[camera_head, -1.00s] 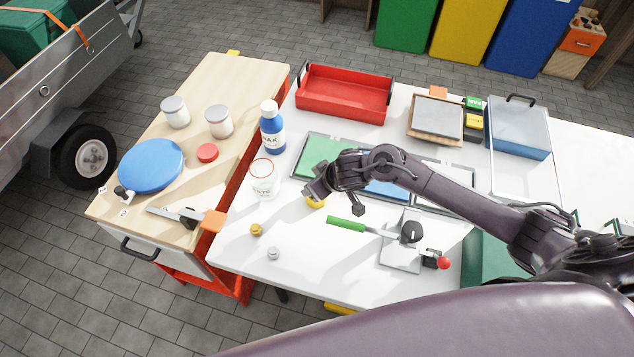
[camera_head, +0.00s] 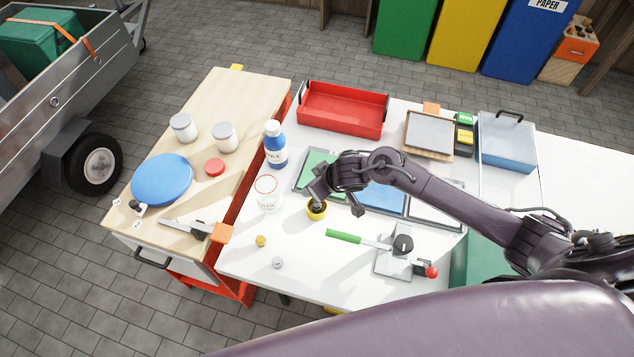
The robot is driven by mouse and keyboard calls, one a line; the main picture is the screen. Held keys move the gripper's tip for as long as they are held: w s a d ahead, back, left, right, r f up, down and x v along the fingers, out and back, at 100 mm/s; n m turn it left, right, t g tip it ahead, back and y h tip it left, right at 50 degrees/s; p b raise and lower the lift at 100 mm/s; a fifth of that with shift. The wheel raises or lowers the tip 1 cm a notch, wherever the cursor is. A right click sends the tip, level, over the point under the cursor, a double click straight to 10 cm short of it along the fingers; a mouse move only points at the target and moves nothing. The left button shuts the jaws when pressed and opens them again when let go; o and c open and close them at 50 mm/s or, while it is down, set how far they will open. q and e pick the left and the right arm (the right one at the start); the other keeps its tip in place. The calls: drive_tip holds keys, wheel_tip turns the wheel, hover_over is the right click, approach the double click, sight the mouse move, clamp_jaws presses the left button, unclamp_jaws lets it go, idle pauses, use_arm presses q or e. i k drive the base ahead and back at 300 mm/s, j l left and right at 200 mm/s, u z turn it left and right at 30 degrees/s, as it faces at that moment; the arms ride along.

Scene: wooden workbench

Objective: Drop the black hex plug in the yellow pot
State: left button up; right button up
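The small yellow pot (camera_head: 317,213) stands on the white table, left of the middle of the picture. My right gripper (camera_head: 318,193) reaches in from the right and hangs just over the pot, its tip at the rim. A small dark shape (camera_head: 318,205) shows at the pot's mouth under the gripper. It may be the black hex plug, but I cannot tell it from the fingertips, nor whether it is held or loose. Whether the fingers are open or shut is too small to see. My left gripper is out of view.
A white tub (camera_head: 267,192) and blue bottle (camera_head: 275,145) stand left of the pot. A green-handled tool (camera_head: 343,236) lies to the right. Small yellow (camera_head: 260,241) and grey (camera_head: 278,263) pieces lie in front. The red tray (camera_head: 343,108) is behind.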

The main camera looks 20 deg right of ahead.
sight(260, 240)
drive_tip(key=k+j, duration=0.85)
